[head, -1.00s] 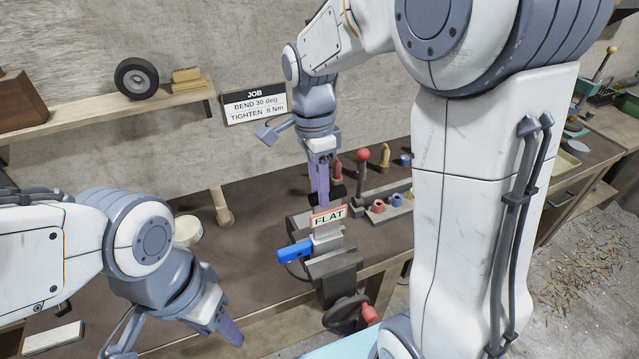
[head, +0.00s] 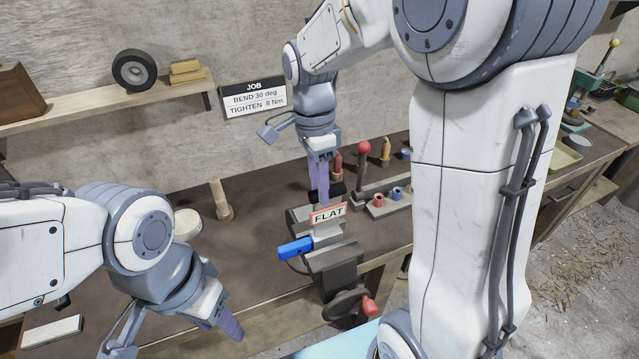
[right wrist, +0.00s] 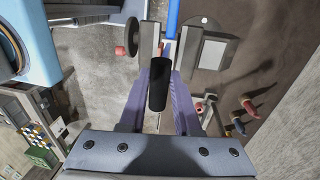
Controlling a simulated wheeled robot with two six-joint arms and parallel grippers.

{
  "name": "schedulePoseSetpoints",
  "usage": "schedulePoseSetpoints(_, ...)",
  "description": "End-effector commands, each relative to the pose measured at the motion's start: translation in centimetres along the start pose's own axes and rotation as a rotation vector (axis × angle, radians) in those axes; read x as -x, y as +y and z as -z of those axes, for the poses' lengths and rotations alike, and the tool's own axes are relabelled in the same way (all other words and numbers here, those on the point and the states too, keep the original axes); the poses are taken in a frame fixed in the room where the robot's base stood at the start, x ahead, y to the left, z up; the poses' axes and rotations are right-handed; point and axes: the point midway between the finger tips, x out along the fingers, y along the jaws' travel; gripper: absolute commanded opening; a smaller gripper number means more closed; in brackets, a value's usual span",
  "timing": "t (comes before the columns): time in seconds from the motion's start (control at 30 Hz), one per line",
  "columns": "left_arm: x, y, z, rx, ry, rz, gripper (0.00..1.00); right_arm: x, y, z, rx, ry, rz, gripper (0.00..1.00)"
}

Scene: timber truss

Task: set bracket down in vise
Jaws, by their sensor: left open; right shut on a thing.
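The vise (head: 335,262) is dark grey and stands at the bench's front edge; it also shows in the right wrist view, beyond the fingers. My left gripper (head: 222,318) is open and empty at lower left, apart from the vise.
A red-knobbed lever (head: 363,148) and a rack with coloured spools (head: 390,200) stand right of the vise. A wooden peg (head: 220,200) and a round pale tin (head: 187,224) stand to its left. The vise's crank has a red handle (head: 369,306).

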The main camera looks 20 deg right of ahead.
Motion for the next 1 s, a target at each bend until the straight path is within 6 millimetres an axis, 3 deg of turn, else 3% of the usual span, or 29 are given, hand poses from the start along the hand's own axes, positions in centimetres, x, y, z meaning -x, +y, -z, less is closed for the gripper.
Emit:
schedulePoseSetpoints(0.73,-0.44,-0.03,-0.02,0.0,0.0,0.0,0.5,-0.8,-0.16,-0.01,0.0,0.0,0.003,0.0)
schedulePoseSetpoints(0.77,-0.44,-0.03,-0.02,0.0,0.0,0.0,0.5,-0.8,-0.16,-0.01,0.0,0.0,0.003,0.35)
schedulePoseSetpoints(0.83,-0.44,-0.03,-0.03,0.0,0.0,0.0,0.5,-0.81,-0.16,-0.01,0.0,0.0,0.002,0.62)
schedulePoseSetpoints(0.87,-0.44,-0.03,-0.02,0.0,0.0,0.0,0.5,-0.81,-0.15,-0.01,0.0,0.0,0.002,0.66)
schedulePoseSetpoints(1.0,-0.45,-0.03,-0.03,0.0,0.0,0.0,0.5,-0.85,-0.14,-0.01,0.0,0.0,0.001,0.66)
